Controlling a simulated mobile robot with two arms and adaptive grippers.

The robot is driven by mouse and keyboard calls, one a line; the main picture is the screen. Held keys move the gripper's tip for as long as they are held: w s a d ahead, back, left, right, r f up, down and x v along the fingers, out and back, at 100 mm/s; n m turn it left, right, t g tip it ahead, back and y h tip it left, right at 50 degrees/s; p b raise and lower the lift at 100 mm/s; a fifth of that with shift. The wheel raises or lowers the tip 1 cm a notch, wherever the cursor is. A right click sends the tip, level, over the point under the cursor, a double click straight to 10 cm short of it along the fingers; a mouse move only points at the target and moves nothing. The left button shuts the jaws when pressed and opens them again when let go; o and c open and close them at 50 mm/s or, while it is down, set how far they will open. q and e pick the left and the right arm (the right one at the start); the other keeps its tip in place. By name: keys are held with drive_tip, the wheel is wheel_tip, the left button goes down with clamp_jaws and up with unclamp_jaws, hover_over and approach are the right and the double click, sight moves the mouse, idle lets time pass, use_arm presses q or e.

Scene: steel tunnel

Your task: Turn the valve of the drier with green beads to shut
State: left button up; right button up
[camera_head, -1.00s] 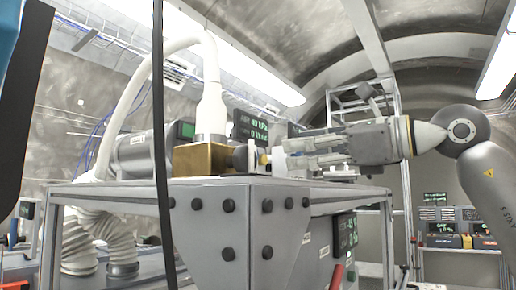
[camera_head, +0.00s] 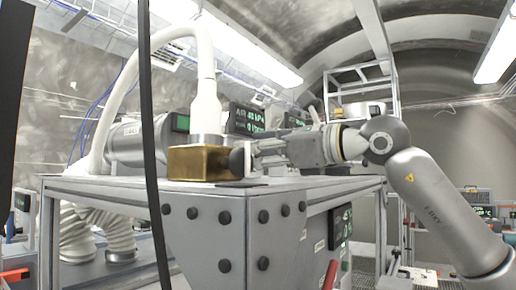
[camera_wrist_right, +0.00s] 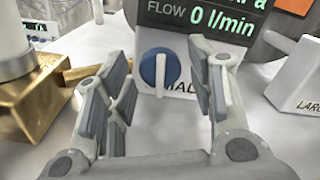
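My right gripper (camera_head: 256,154) reaches in from the right over the table, beside a brass block. The right wrist view shows the same gripper (camera_wrist_right: 159,72) open, its two fingers apart. I cannot tell whether the fingers touch the knob. No green beads or drier can be made out. My left gripper is not in view.
The brass block (camera_head: 199,163) carries a white hose fitting (camera_head: 206,110). A display reading "FLOW 0 l/min" (camera_wrist_right: 205,18) stands above the knob. A white box labelled "LARG" (camera_wrist_right: 297,80) is at right. The grey table (camera_head: 110,185) has a dark vertical strip (camera_head: 151,150) before it.

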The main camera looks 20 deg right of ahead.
drive_tip(key=c, duration=0.7)
drive_tip(key=shift+m+b, duration=0.5)
drive_tip(key=shift+m, duration=0.3)
drive_tip(key=shift+c, duration=0.2)
drive_tip(key=o, duration=1)
drive_tip(key=shift+o, duration=0.2)
drive_tip(key=shift+s+d, duration=0.2)
drive_tip(key=v, duration=1.1)
drive_tip(key=shift+s+d, duration=0.15)
drive_tip(key=shift+s, duration=0.05)
